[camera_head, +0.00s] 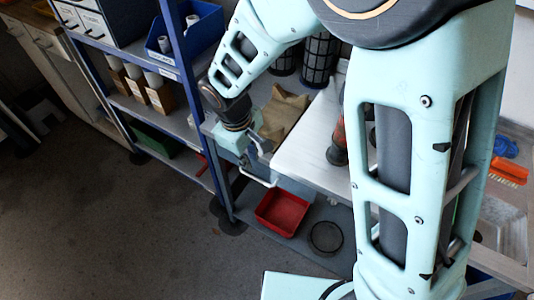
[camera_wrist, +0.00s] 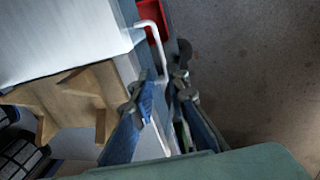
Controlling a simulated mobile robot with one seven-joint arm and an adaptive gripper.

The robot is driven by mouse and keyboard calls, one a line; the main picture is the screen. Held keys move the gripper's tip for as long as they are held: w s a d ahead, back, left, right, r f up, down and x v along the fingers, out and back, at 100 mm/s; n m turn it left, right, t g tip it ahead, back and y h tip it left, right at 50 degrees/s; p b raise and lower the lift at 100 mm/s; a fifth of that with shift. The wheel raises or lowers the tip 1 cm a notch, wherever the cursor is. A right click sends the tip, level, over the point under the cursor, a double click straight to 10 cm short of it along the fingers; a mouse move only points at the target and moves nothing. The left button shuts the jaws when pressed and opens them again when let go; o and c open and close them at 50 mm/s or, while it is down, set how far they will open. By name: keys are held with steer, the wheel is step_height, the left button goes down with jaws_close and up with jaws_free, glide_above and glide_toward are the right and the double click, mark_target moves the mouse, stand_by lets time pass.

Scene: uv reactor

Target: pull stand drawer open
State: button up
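The stand (camera_head: 315,150) has a pale top. The drawer's white bar handle (camera_head: 262,181) sticks out at its front left. In the wrist view the handle (camera_wrist: 151,35) curves out from the stand's edge and runs down between my fingers. My gripper (camera_head: 257,150) is at the handle, pointing down. In the wrist view my gripper (camera_wrist: 159,92) has its two fingers apart, one on each side of the bar. Whether either finger touches the bar I cannot tell. The drawer front is mostly hidden by my gripper and the steep view.
A red bin (camera_head: 283,212) and a round dark ring (camera_head: 326,238) lie on the shelf below. A brown wooden piece (camera_head: 284,112) lies behind my gripper; it also shows in the wrist view (camera_wrist: 75,92). A blue rack post (camera_head: 187,80) stands left. The floor in front is clear.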

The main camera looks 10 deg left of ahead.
mark_target(256, 178)
steer(key=f, duration=0.3)
steer(key=w+f+b, duration=0.1)
steer(key=f, duration=0.6)
steer(key=shift+w+d+f, duration=0.3)
steer(key=shift+w+f, duration=0.05)
jaws_close()
steer(key=shift+s+f+b, duration=0.1)
steer(key=shift+s+b, duration=0.1)
steer(key=shift+b, duration=0.15)
